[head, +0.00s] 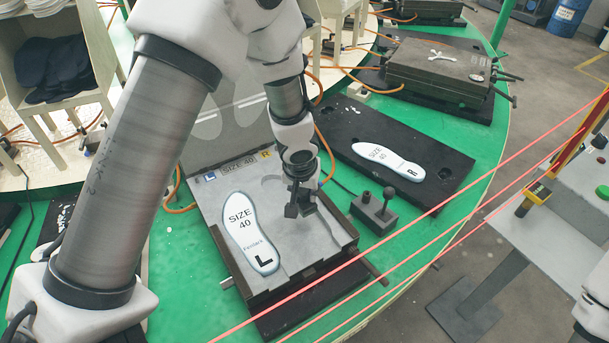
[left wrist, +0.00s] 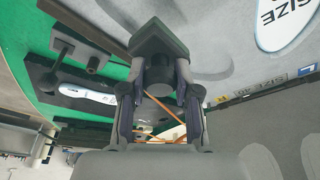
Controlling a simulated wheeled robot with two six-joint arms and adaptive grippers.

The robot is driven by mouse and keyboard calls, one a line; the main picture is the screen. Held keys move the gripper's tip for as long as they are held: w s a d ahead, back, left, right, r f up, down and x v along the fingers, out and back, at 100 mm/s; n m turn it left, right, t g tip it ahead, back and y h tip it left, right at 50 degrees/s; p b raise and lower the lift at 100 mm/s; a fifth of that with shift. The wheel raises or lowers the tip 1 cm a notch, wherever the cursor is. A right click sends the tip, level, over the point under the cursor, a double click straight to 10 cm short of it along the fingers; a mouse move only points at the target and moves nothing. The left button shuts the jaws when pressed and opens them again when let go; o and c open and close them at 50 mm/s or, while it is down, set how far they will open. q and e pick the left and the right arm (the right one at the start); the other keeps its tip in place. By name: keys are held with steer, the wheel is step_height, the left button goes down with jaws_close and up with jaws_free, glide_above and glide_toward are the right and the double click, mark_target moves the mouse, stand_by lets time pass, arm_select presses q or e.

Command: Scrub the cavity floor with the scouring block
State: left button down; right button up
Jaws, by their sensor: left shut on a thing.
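The open mould (head: 345,245) lies on the green table, its lid raised behind. A white left insole marked SIZE 40 and L (head: 252,235) lies in its left cavity; part of it shows in the left wrist view (left wrist: 285,22). The grey right cavity floor (head: 325,228) is bare. My left gripper (head: 300,205) is over that floor, pointing down. In the left wrist view my left gripper (left wrist: 160,75) is shut on the dark scouring block (left wrist: 158,42). I cannot tell whether the block touches the floor. My right gripper is out of view.
A dark block with a ball-topped post (head: 374,212) stands right of the mould. The right insole (head: 388,160) lies on a black plate (head: 440,180) beyond. Another mould (head: 440,75), closed, sits farther back. Red lines cross the front right.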

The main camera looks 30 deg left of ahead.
arm_select(q)
steer(key=shift+r+p, duration=1.15)
steer(key=shift+r, duration=0.4)
steer(key=shift+f, duration=0.15)
